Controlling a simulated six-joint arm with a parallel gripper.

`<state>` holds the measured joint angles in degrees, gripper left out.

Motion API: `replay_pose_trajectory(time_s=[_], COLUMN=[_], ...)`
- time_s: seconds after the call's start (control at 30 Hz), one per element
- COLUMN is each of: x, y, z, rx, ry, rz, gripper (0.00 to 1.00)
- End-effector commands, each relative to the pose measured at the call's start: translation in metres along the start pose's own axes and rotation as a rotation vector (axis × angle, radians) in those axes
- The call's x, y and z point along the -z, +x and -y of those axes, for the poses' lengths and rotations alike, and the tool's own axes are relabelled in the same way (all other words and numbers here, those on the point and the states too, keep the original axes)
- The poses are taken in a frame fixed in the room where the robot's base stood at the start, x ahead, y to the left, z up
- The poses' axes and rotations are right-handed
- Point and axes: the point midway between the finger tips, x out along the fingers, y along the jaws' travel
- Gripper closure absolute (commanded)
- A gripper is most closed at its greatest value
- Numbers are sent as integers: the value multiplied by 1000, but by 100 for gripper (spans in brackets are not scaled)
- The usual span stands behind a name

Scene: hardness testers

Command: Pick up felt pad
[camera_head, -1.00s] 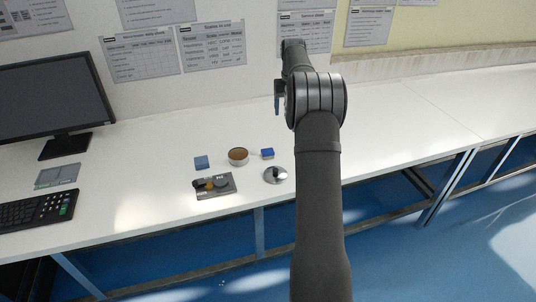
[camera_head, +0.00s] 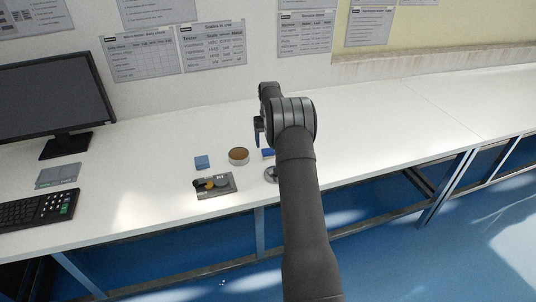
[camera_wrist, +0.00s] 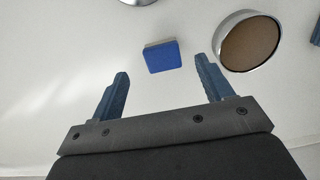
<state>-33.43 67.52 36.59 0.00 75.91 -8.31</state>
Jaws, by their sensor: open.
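A small dark blue rectangular pad, which looks like the felt pad, lies flat on the white bench; the wrist view shows it whole (camera_wrist: 162,56). In the head view its right part (camera_head: 267,153) is partly hidden by my arm. A lighter blue square block (camera_head: 202,162) lies further left, so I cannot be fully sure which is felt. My gripper (camera_wrist: 161,68) is open and empty. In the wrist view the dark blue pad appears just beyond and between the fingertips, with no contact seen. In the head view the gripper (camera_head: 258,132) is above the bench, behind the pad.
A round metal-rimmed dish with a brown inside (camera_head: 238,156) stands close left of the pad; in the wrist view it is near the right finger (camera_wrist: 250,42). A shiny round metal piece (camera_head: 270,174) and a grey tester tray (camera_head: 215,186) lie nearer the front edge. The bench right is clear.

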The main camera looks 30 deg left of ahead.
Motion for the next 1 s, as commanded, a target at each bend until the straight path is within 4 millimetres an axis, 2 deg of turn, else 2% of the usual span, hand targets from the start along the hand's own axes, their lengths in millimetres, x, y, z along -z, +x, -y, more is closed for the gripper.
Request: replay_pose_trajectory(time_s=[0.17, 0.5, 0.73, 0.9, 1.0], x=[0, 2, 2, 2, 2], y=[9, 53, 55, 55, 55], z=[0, 2, 2, 2, 2], rx=[0, 0, 0, 0, 0], ry=[0, 0, 0, 0, 0], rz=[1, 0, -1, -1, 0], gripper=[27, 27, 27, 61, 76])
